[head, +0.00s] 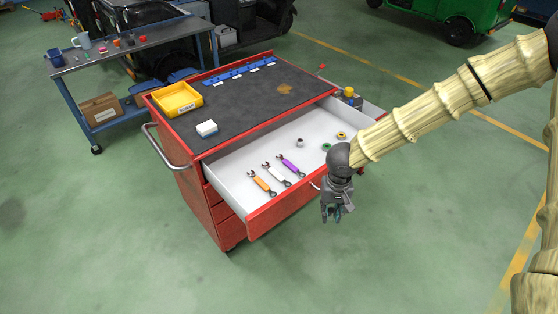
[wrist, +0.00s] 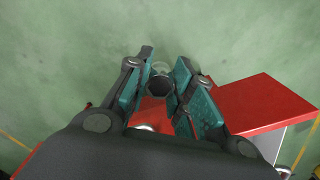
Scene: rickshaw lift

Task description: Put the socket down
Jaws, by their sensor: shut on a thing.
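My gripper (head: 332,213) hangs fingers down just outside the right front part of the open drawer (head: 235,178) of the red tool cart. In the wrist view my gripper (wrist: 160,90) is shut on a grey socket (wrist: 160,86), whose dark round opening shows between the fingertips. The socket is over the green floor and the red drawer front's edge, apart from both. In the head view the held socket is hidden by the fingers. Inside the drawer lie a small grey socket (head: 300,142), a green-ringed one (head: 326,147) and a yellow-ringed one (head: 341,135).
A side bench (head: 140,42) stands left. The floor in front is clear.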

